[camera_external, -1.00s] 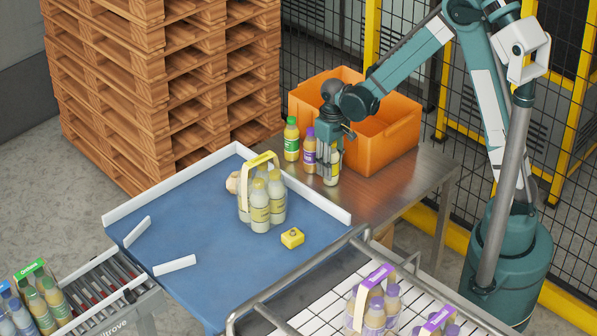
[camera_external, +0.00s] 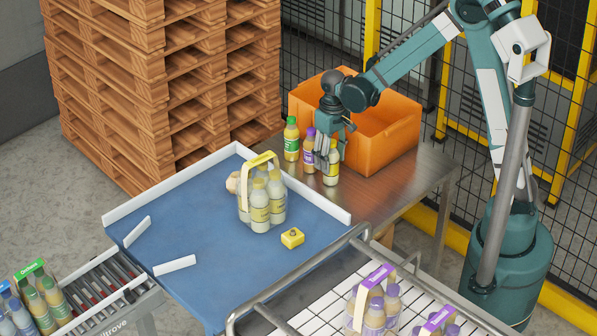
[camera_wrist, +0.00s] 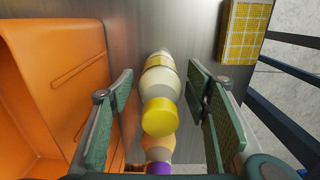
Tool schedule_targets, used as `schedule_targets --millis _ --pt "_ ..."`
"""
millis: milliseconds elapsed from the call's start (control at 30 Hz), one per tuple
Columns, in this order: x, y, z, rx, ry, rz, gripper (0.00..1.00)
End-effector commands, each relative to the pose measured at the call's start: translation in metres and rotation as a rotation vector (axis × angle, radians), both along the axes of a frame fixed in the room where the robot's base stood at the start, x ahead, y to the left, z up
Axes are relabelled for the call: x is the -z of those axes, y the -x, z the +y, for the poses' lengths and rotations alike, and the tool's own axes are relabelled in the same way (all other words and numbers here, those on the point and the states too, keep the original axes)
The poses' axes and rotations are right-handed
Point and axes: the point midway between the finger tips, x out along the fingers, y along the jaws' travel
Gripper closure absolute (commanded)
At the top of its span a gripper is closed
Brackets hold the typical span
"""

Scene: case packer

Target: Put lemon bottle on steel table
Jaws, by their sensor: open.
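The lemon bottle (camera_external: 331,170), pale yellow with a yellow cap, stands upright on the steel table (camera_external: 398,193). In the wrist view the bottle (camera_wrist: 160,80) shows from above, its cap toward the camera. My gripper (camera_external: 328,152) is at the bottle's upper part in the external view. In the wrist view my gripper (camera_wrist: 162,112) is open, with one finger on each side of the bottle and gaps between. The bottle's top is partly hidden by the fingers in the external view.
A purple-capped bottle (camera_external: 309,157) and a green-capped bottle (camera_external: 291,143) stand just left. An orange crate (camera_external: 392,140) is close behind and right. Bare steel lies to the right.

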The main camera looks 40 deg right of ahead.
Motion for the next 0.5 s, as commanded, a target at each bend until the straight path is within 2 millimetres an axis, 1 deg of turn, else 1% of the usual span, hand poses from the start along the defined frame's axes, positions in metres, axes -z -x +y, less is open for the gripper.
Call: schedule_targets --millis 100,500 --pt "-0.017 0.001 0.000 0.000 0.000 0.000 0.52" --pt "-0.070 0.000 0.000 0.000 0.000 0.000 0.52"
